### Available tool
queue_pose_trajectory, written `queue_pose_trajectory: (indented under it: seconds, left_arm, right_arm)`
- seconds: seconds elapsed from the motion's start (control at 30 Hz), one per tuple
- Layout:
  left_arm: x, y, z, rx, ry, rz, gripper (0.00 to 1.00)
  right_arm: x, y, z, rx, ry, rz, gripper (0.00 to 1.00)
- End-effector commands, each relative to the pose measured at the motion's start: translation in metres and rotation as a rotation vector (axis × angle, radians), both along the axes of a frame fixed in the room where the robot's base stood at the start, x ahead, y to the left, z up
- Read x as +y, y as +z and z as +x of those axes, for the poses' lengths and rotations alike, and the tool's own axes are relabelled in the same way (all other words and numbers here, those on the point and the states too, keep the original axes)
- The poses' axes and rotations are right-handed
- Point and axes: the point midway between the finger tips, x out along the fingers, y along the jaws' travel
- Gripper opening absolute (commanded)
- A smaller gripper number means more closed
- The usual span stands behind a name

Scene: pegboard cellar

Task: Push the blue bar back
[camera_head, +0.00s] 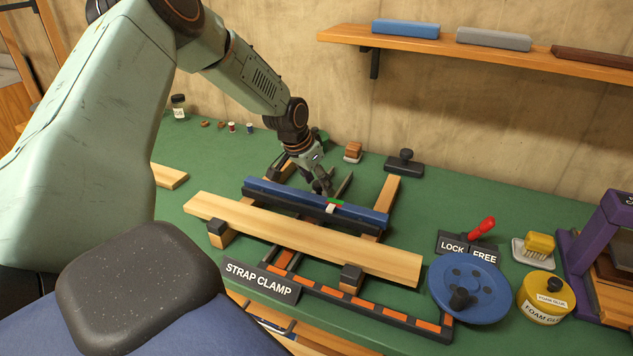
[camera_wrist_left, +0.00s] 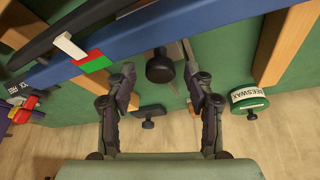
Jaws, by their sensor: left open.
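The blue bar (camera_head: 362,214) lies across the strap clamp on the green bench, behind a long pale wooden board (camera_head: 310,240). A red and green mark with a white pointer sits near its middle; in the left wrist view the bar (camera_wrist_left: 190,34) runs diagonally past the fingertips. My left gripper (camera_head: 322,186) is open at the bar's middle, on its wall side. In the left wrist view its fingers (camera_wrist_left: 158,74) are apart, with a dark knob (camera_wrist_left: 160,67) showing between them. I cannot tell whether a finger touches the bar. My right gripper is not in view.
A blue hand wheel (camera_head: 480,285), a red LOCK/FREE lever (camera_head: 482,228) and a yellow glue tin (camera_head: 543,297) stand at the right. A black-handled block (camera_head: 405,163) lies behind the clamp. A wall shelf (camera_head: 470,47) holds several bars.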

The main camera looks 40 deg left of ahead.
Motion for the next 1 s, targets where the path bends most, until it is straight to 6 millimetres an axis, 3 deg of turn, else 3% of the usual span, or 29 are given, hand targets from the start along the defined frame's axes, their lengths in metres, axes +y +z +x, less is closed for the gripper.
queue_pose_trajectory:
  seconds: [0.1, 0.7, 1.0]
  left_arm:
    - [0.0003, 0.0, 0.0006, 0.001, 0.001, 0.0, 0.51]
    - [0.0006, 0.0011, 0.001, -0.001, 0.0, 0.001, 0.0]
    - [0.0011, 0.002, 0.0019, -0.004, 0.002, 0.002, 0.0]
  right_arm:
    - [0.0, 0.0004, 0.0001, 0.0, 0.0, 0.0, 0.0]
    - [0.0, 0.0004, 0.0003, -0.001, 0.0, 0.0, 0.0]
    - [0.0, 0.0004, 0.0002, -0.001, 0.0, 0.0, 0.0]
